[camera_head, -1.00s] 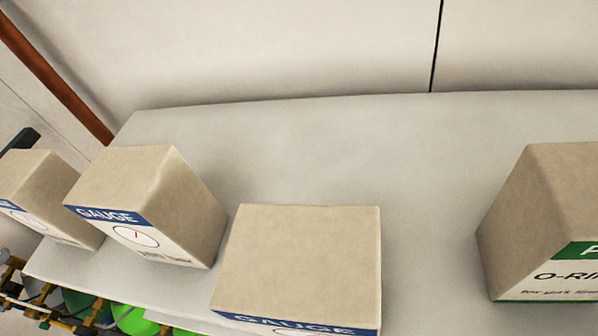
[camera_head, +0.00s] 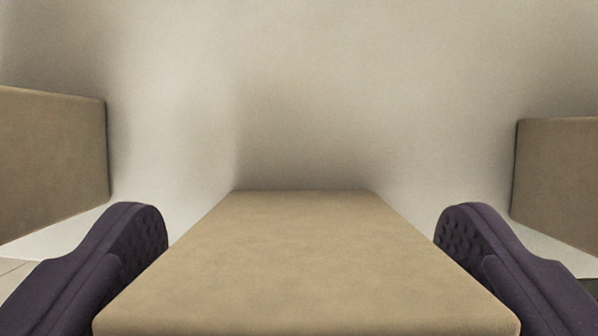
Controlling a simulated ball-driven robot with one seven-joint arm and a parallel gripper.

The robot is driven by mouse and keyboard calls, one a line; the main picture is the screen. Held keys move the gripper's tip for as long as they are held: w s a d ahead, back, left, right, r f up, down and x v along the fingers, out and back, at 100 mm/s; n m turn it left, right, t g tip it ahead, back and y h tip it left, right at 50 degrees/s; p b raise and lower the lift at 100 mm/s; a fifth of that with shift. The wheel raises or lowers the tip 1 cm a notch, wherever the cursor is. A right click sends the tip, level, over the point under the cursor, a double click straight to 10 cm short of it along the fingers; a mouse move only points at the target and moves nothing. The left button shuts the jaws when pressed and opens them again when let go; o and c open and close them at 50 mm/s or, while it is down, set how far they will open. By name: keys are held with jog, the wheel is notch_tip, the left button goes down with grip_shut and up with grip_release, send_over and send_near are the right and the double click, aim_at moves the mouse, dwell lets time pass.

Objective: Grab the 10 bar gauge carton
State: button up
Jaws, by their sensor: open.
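A plain tan carton (camera_head: 305,265) fills the lower middle of the view, seen from above. Its printed front is out of view, so I cannot read a rating on it. My gripper (camera_head: 300,235) is open, with one dark purple padded finger on the left of this carton and one on the right. Pale gaps show between the fingertips and the carton's far part. Lower down, the fingers come close to its edges, and I cannot tell if they touch.
Another tan carton (camera_head: 50,165) stands at the left edge, and one more carton (camera_head: 560,180) stands at the right edge. Both are partly cut off. The pale shelf surface (camera_head: 300,100) behind the middle carton is clear.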

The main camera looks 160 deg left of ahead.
jog(key=shift+d+f, duration=0.1)
jog(key=shift+f, duration=0.4)
jog(key=shift+c, duration=0.4)
jog(key=c, duration=1.1)
jog(key=shift+o, duration=0.2)
jog(key=shift+r, duration=0.1)
